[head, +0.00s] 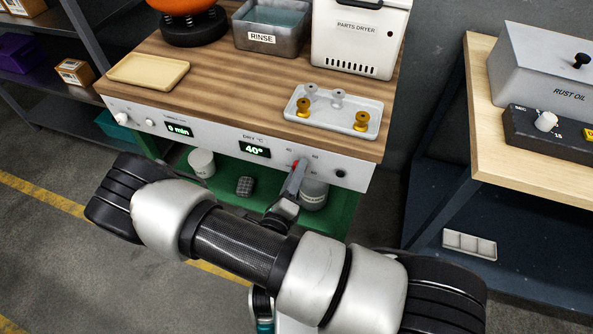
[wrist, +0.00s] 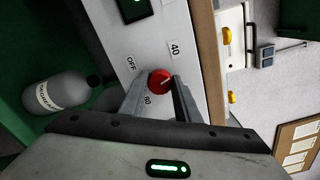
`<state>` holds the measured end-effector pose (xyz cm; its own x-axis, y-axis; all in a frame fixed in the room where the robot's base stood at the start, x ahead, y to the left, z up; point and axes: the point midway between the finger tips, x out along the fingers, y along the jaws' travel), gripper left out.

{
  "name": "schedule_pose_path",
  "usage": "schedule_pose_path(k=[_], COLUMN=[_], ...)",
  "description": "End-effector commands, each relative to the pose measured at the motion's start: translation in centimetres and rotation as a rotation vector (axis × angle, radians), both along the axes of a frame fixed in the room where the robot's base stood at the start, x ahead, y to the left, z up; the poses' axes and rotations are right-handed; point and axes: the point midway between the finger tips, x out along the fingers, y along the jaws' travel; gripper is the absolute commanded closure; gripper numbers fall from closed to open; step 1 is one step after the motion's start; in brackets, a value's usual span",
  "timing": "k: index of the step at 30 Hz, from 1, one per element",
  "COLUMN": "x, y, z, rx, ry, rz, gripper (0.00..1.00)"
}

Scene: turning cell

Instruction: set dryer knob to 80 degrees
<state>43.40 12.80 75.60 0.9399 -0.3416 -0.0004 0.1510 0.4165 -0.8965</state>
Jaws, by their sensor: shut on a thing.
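The red dryer knob (wrist: 159,82) is on the white front panel. In the head view it shows as a bit of red (head: 295,163) at my gripper's tip. My gripper (head: 293,178) has its fingers on both sides of the knob and is shut on it. The knob's white mark points toward the 40 label (wrist: 175,48). The OFF label (wrist: 130,63) is at the upper left in the wrist view. A label that looks like 80 (wrist: 147,99) is beside the left finger. The 60 label shows in the head view (head: 315,156).
A parts dryer (head: 358,50), a rinse tub (head: 270,28) and a white tray (head: 335,112) with several pegs stand on the wooden bench. A bottle (wrist: 58,93) and a cup (head: 201,162) are on the green shelf below. Another display (head: 179,131) is left on the panel.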

Motion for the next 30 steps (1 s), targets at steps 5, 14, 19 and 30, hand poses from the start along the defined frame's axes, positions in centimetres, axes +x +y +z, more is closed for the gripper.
schedule_pose_path(k=[5,14,19,30], x=[-0.07,-0.08,-0.1,-0.12], y=[0.05,0.01,0.0,-0.04], z=[0.0,0.04,0.06,0.09], rx=[0.159,0.426,0.579,0.909], ry=[-0.056,-0.153,-0.208,-0.328], rz=[0.001,0.001,0.001,0.0], gripper=[0.93,0.93,0.93,0.93])
